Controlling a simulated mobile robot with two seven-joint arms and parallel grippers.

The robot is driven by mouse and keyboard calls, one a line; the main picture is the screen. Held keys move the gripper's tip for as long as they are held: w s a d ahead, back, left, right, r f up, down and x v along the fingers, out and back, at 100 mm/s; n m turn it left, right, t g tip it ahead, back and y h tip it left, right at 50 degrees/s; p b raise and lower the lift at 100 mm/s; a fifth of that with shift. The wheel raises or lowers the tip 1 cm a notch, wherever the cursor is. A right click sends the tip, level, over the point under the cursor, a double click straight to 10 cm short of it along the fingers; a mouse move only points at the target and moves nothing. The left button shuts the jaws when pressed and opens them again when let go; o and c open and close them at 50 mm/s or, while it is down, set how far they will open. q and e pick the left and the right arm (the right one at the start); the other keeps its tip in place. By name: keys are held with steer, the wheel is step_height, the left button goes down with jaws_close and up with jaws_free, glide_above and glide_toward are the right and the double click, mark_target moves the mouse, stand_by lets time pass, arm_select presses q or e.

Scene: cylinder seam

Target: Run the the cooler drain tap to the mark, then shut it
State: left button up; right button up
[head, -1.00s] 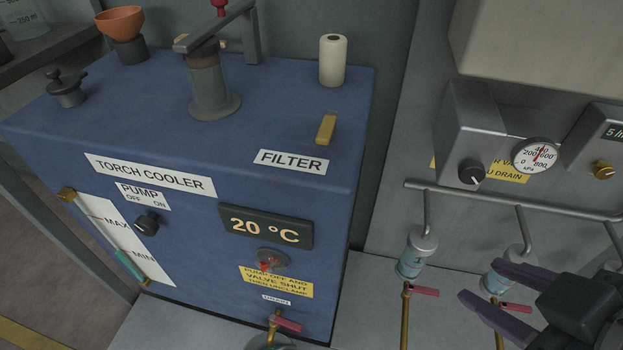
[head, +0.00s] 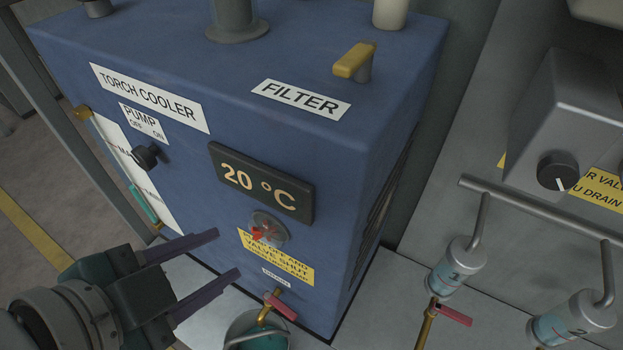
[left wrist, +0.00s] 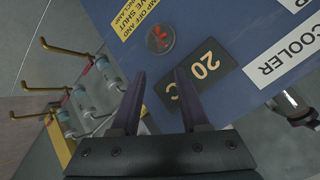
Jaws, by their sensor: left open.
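The drain tap (head: 281,306) is a brass spout with a red handle, low on the front of the blue torch cooler (head: 215,90). Its handle slants down to the right; I cannot tell whether it is open. A container with teal liquid (head: 262,341) stands under it, cut off by the bottom edge; no mark is readable on it. My left gripper (head: 229,251) is open and empty, its purple fingers left of the tap, apart from it. It also shows open in the left wrist view (left wrist: 161,88), over the cooler front. My right gripper is out of view.
The pump knob (head: 147,156), a MAX/MIN sight gauge (head: 163,190) and a round window with a red wheel (head: 266,229) are on the cooler front. At right a grey pipe (head: 540,207) feeds cylinders, with another red-handled tap (head: 454,315).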

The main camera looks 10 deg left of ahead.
arm_select(q)
step_height(320, 180, down, 22)
steer(key=d+m+t+h+b, duration=0.1)
steer(key=m+t+h+b, duration=0.35)
steer(key=b, duration=1.35)
steer(key=m+t+b, duration=0.2)
steer(key=m+b, duration=0.5)
steer(key=b, duration=0.9)
glide_toward(287, 310)
steer(key=f, duration=0.1)
steer(key=b+x, duration=0.4)
steer(key=x, duration=0.6)
steer(key=shift+r, duration=0.2)
jaws_close()
